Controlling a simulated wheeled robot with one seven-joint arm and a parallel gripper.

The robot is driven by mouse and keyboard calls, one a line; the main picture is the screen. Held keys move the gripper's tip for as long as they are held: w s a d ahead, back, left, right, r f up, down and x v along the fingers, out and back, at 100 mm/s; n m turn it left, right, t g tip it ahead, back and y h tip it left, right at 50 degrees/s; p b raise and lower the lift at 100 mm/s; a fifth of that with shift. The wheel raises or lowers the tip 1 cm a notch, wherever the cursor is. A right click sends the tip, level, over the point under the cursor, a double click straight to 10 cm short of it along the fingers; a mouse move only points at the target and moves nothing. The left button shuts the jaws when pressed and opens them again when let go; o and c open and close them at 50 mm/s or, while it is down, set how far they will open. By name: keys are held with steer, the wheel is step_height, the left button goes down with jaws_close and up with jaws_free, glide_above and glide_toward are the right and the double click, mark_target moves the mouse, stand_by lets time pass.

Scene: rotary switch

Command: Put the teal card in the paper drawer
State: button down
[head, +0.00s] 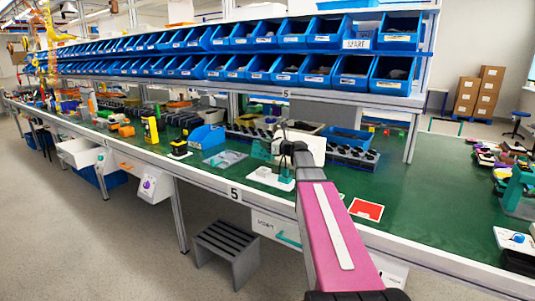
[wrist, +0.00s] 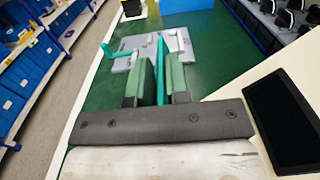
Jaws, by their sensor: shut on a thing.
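My gripper (wrist: 162,66) is shut on a thin teal piece (wrist: 160,52), which looks like the teal card seen edge-on between the green finger pads. In the head view my gripper (head: 287,147) is over the green bench, and a teal patch (head: 261,150) shows just left of it. A drawer front with a teal handle (head: 289,239) is under the bench's front edge; it looks shut. Its label is too small to read, so I cannot tell whether it is the paper drawer.
A white base plate (head: 268,179) is on the bench below my gripper. A red card (head: 366,209) lies to the right on clear green surface. Blue bins (head: 300,68) line the shelves behind. A dark stool (head: 228,247) stands on the floor in front.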

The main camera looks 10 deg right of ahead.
steer(key=shift+w+d+f, duration=0.1)
steer(key=shift+d+f, duration=0.2)
steer(key=shift+d, duration=0.2)
steer(key=shift+f, duration=1.95)
steer(key=c, duration=1.1)
jaws_free()
steer(key=shift+f, duration=0.1)
